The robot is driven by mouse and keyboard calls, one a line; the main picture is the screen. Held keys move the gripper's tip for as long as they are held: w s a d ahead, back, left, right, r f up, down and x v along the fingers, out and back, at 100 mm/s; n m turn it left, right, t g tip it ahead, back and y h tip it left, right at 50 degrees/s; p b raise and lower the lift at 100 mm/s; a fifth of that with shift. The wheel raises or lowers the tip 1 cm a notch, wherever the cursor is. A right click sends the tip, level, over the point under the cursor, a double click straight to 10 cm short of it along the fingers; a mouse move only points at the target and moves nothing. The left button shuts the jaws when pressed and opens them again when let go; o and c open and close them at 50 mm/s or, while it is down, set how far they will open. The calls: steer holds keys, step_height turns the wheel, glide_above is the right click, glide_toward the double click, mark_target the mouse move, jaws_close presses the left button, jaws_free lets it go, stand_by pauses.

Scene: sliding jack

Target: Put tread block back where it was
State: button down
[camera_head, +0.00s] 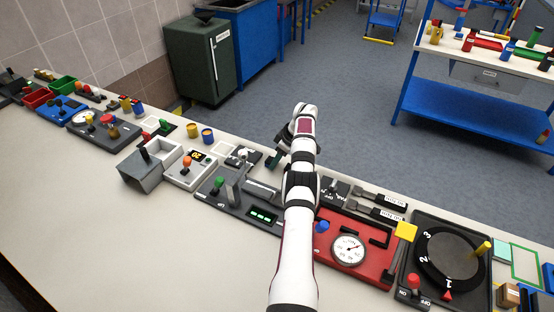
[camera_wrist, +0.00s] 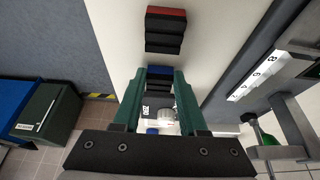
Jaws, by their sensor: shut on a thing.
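My gripper (camera_wrist: 159,72) has two green fingers, shut on a dark block with a blue edge (camera_wrist: 158,76), which looks like the tread block. In the head view my gripper (camera_head: 272,160) is near the back edge of the bench, behind the jack unit, and the held block cannot be made out there. The jack unit (camera_head: 212,190) has a green-knobbed lever and a green-lit display. In the wrist view its green knob (camera_wrist: 268,139) and a light scale (camera_wrist: 262,76) are at the right. Whether the block touches anything beneath is unclear.
A dark block with a red edge (camera_wrist: 165,32) shows beyond the fingertips in the wrist view. The bench (camera_head: 200,240) is crowded along its back. A red gauge panel (camera_head: 372,262) and a turntable (camera_head: 450,255) stand at the right. The front bench surface is clear.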

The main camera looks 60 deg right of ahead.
steer(key=shift+c, duration=2.3)
jaws_free()
steer(key=shift+f, duration=0.1)
